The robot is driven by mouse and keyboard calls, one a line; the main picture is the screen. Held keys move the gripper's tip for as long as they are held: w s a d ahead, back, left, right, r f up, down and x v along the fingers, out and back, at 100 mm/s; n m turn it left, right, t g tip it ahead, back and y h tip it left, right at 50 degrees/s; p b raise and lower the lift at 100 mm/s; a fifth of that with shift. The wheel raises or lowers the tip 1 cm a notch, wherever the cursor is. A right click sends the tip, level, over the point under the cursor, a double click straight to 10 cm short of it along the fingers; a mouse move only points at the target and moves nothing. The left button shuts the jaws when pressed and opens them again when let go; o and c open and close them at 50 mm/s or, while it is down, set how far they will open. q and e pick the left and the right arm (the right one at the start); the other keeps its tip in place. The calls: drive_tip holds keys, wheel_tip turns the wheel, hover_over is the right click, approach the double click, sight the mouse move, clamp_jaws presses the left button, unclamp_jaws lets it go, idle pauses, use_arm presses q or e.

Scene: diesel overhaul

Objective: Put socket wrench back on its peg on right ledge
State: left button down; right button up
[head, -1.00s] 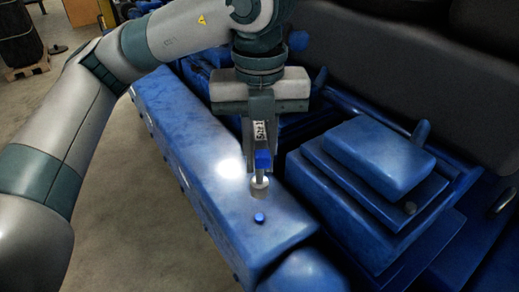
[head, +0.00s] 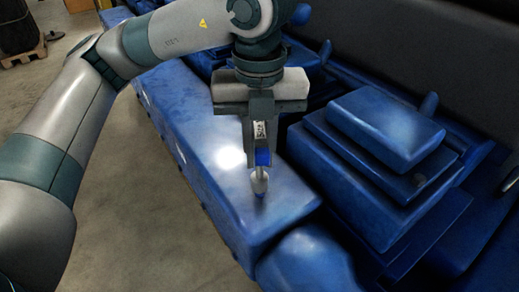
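My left gripper (head: 262,152) points down and is shut on the socket wrench (head: 259,183). The wrench has a blue part between the fingers and a grey metal socket at its lower end. It hangs nearly upright over the blue ledge (head: 215,160), close to the ledge's near end. The small blue peg is hidden now, behind or under the socket. I cannot tell whether the socket is around the peg or just above it. My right gripper is not in view.
A stepped blue engine block (head: 385,130) stands to the right of the ledge, with a dark gap between. A rounded blue part (head: 305,270) lies at the ledge's near end. Bare floor (head: 150,240) is to the left.

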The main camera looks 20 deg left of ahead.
sight(260, 126)
use_arm(q)
drive_tip(key=shift+b, duration=0.5)
drive_tip(key=shift+f, duration=0.15)
idle(0.6)
drive_tip(key=shift+f+b, duration=1.05)
drive_tip(key=shift+b, duration=0.3)
drive_tip(key=c, duration=1)
unclamp_jaws()
drive_tip(key=shift+c, duration=0.2)
drive_tip(key=shift+r, duration=0.1)
drive_tip(key=shift+r+p, duration=1.55)
drive_tip(key=shift+r, duration=2.9)
